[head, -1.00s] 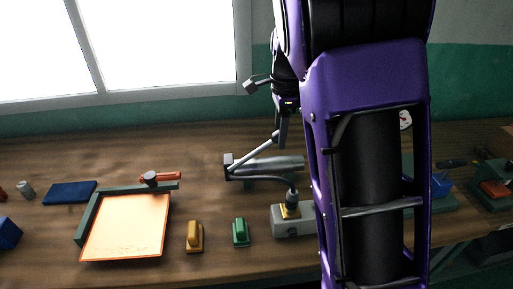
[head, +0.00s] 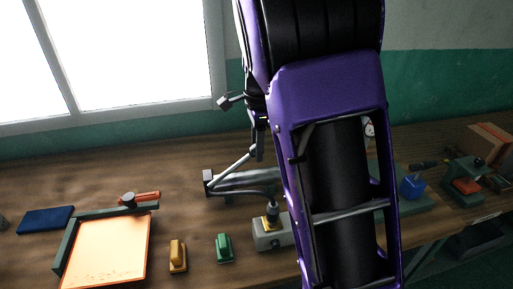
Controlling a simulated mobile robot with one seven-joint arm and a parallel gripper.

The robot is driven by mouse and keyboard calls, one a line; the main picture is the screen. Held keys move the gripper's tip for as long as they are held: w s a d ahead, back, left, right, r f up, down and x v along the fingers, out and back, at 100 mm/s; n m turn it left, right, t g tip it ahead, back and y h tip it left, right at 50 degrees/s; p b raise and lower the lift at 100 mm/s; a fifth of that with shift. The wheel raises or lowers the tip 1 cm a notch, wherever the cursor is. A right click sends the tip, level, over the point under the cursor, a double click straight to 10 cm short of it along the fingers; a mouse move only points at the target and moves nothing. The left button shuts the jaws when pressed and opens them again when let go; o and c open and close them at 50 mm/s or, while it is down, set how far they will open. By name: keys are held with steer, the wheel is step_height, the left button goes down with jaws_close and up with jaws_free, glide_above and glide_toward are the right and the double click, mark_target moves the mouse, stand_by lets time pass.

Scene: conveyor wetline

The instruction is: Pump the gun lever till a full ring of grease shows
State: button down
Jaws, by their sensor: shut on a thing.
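The grease gun (head: 240,181) lies on the bench, with a grey barrel and a dark end block at its left. Its lever (head: 232,164) slants up to the right from that block. My gripper (head: 258,152) is shut on the lever's upper end, above the barrel. A dark hose runs from the gun to a fitting (head: 272,209) on a grey bearing block (head: 268,240). Yellow shows at the fitting's base; whether it is a full grease ring is too small to tell. My arm covers the block's right side.
An orange-edged tray or sheet (head: 108,255), a blue pad (head: 46,219), a yellow block (head: 178,256) and a green block (head: 224,248) lie at left. A blue piece (head: 412,187) and a red-topped fixture (head: 466,186) stand at right. Bare bench lies left of the gun.

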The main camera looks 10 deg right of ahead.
steer(key=shift+c, duration=2)
jaws_free()
steer(key=shift+r, duration=0.1)
step_height(320, 180, up, 2)
steer(key=shift+r+p, duration=0.2)
steer(key=shift+p, duration=0.3)
steer(key=shift+d+r, duration=0.1)
steer(key=shift+r, duration=2.1)
